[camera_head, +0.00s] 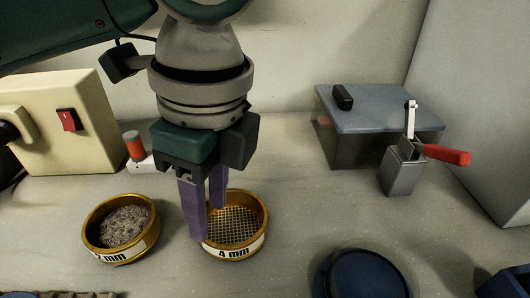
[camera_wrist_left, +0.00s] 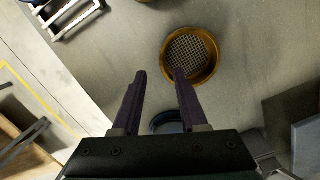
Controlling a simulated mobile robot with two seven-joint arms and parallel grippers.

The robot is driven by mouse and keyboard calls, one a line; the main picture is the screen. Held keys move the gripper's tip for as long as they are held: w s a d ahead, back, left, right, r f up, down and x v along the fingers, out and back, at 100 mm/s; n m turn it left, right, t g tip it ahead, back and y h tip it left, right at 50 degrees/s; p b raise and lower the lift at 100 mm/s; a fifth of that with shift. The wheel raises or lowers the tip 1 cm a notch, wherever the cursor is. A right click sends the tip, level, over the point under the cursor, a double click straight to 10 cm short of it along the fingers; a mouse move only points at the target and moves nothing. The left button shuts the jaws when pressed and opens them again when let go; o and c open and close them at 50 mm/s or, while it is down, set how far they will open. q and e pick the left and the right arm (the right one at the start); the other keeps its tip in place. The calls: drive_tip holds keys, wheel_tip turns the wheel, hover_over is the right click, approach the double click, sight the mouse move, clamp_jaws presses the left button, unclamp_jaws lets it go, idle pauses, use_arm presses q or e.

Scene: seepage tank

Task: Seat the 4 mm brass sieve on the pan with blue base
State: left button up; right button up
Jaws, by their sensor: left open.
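The brass sieve labelled 4 mm (camera_head: 252,249) stands on the bench with its open mesh facing up and looks empty. It also shows in the wrist view (camera_wrist_left: 211,71). My left gripper (camera_head: 207,223) points down at the sieve's left side, with its purple fingers apart and nothing visible between them. In the wrist view (camera_wrist_left: 160,73) one fingertip overlaps the sieve's rim; I cannot tell whether it touches. A round dark blue piece (camera_head: 360,275) lies at the front right, cut by the frame; I cannot tell if it is the pan. My right gripper is not in view.
A brass sieve labelled 2 mm (camera_head: 98,247) holding grey grains stands to the left. A cream box with a red switch (camera_head: 67,120) is behind it. Bench between fixture and 4 mm sieve is clear.

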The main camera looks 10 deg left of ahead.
sight(215, 244)
use_arm(q)
wheel_tip(215, 244, down, 7)
drive_tip(key=shift+w+a+b, duration=0.1)
drive_tip(key=shift+a+b, duration=0.05)
drive_tip(key=shift+b, duration=0.35)
drive_tip(key=shift+c, duration=0.4)
clamp_jaws()
drive_tip(key=shift+r, duration=0.1)
idle(0.7)
